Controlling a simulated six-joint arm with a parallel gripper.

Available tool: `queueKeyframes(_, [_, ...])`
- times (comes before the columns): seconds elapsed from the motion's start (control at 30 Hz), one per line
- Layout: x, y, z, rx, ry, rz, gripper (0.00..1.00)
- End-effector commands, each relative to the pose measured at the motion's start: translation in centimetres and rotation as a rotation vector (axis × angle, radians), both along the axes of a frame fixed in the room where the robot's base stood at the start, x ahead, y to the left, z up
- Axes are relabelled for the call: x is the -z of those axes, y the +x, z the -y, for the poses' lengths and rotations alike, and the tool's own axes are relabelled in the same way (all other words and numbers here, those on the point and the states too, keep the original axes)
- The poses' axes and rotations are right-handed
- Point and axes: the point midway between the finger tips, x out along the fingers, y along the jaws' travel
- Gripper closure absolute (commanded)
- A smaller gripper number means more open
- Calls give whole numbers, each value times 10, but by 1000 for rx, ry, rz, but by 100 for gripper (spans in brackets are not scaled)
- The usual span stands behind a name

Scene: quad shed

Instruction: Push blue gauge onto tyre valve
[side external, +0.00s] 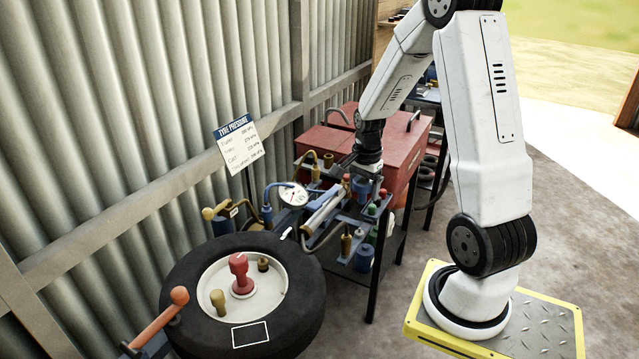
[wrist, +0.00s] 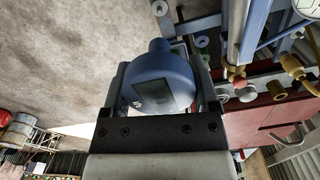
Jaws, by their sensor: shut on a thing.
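A blue gauge (wrist: 158,80) with a rounded body and a grey window fills the middle of the wrist view. My gripper (wrist: 160,88) is shut on it, with a jaw on either side. In the side view my gripper (side external: 366,178) is beside the rack, far to the right of the tyre and above it; the gauge is hard to make out there. The tyre (side external: 305,305) lies flat at the lower left, with a pale hub. Brass stems (side external: 218,301) and a red knob (side external: 240,270) stand on the hub; I cannot tell which is the valve.
A rack (side external: 348,222) crowded with hoses and fittings stands between my gripper and the tyre. A white dial gauge (side external: 293,195) is at its left end. A red toolbox (side external: 402,150) is behind it. An orange-handled lever (side external: 165,318) stands beside the tyre. A sign (side external: 240,142) rises behind.

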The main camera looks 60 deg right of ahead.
Motion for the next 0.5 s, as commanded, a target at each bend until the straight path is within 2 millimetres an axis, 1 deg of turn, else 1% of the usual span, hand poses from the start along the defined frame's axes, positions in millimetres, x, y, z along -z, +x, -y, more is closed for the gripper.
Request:
queueKeyframes(0.33, [0,1,-1,-2,0,0,86])
queueKeyframes(0.5, [0,10,-8,-21,0,1,86])
